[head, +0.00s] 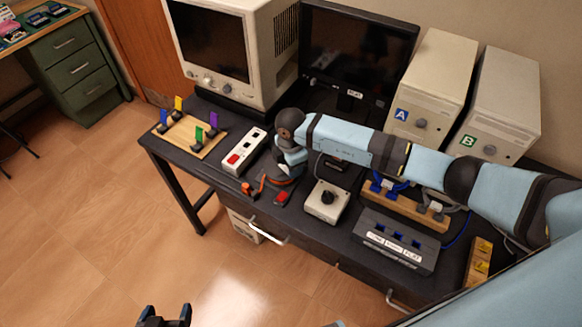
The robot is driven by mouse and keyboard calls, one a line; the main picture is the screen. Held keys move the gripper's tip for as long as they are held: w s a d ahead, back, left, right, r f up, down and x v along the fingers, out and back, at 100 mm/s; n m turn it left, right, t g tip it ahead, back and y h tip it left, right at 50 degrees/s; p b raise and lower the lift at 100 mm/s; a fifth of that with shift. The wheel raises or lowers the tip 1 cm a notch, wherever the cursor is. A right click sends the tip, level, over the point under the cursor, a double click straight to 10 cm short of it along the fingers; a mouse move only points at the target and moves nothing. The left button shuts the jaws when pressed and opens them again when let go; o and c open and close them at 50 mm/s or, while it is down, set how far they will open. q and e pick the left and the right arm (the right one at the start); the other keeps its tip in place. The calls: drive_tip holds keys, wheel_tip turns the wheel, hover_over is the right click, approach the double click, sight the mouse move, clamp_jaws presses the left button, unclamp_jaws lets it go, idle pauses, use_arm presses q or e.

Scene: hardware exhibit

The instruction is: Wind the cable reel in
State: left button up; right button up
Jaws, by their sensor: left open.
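The cable reel (283,178) looks like a dark round body with orange parts, on the black desk between the white switch strip and the grey knob box. My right arm comes in from the right, and its wrist end covers much of the reel. My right gripper (290,158) is at the top of the reel; its fingers are too hidden to tell open from shut, or whether they touch. A small orange piece (248,189) lies at the reel's front left. My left gripper (167,316) is at the bottom edge, over the floor, open and empty, well away from the desk.
On the desk (180,172) stand a wooden board with coloured tabs (183,137), a switch strip (244,150), a knob box (327,201), a red-topped piece (283,198) and a socket block (396,240). Monitors and cases A and B line the back.

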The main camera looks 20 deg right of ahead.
wheel_tip(320, 180, up, 12)
drive_tip(key=b, duration=0.1)
drive_tip(key=shift+r, duration=0.2)
idle(0.3)
